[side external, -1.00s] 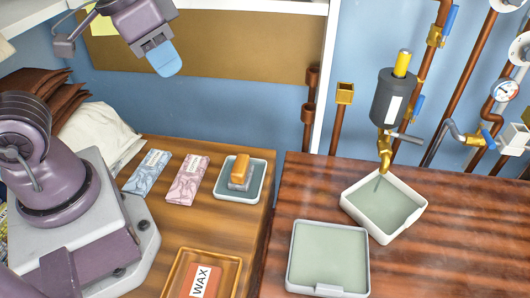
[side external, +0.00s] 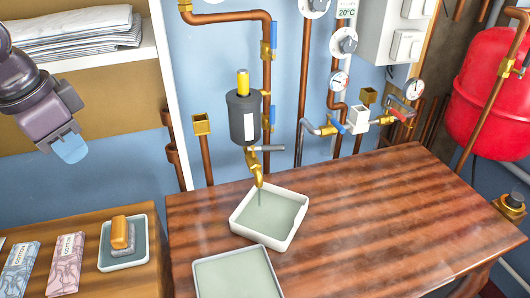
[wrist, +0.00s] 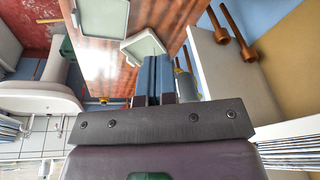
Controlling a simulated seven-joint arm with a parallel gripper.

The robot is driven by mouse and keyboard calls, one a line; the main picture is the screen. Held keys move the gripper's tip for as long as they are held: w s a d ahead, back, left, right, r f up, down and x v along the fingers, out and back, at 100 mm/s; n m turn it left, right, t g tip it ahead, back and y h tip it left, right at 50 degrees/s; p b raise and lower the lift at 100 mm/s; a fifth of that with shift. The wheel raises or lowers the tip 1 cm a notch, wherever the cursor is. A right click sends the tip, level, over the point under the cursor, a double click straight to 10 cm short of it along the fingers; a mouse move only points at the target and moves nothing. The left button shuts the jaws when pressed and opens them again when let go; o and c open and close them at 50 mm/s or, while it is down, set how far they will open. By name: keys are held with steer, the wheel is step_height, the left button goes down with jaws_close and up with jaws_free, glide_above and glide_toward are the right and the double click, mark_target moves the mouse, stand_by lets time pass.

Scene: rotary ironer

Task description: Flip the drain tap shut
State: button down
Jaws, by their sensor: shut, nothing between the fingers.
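The drain tap (side external: 256,172) is a brass spout below a dark grey cylinder (side external: 243,118) with a yellow top. Its grey lever (side external: 270,148) sticks out to the right, about level. A thin stream falls from the spout into a white-rimmed tray (side external: 238,225) on the dark wood bench. My gripper (side external: 70,148), with blue fingers, is in the air at the left, well apart from the tap. The fingers also show in the wrist view (wrist: 153,75), shut and empty. The tap's lever cannot be made out in the wrist view.
A second tray (side external: 240,272) sits in front. A brass-topped copper pipe (side external: 202,125) stands left of the cylinder, and a copper pipe with blue-handled valves (side external: 267,80) to its right. The shelf's white post (side external: 168,90) stands between my gripper and the tap. The bench's right side is clear.

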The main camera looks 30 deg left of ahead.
steer(key=w+d+f+m+t, duration=0.1)
steer(key=w+d+f+m, duration=0.2)
steer(key=w+d+f, duration=0.5)
steer(key=w+d+f+m+t, duration=0.25)
steer(key=w+d+f, duration=0.2)
steer(key=w, duration=0.45)
steer(key=m+t+h, duration=0.1)
steer(key=m+t, duration=0.1)
glide_toward(266, 148)
steer(key=w+d+f, duration=0.2)
steer(key=w+f, duration=0.2)
steer(key=f, duration=0.3)
steer(key=shift+w+d, duration=0.3)
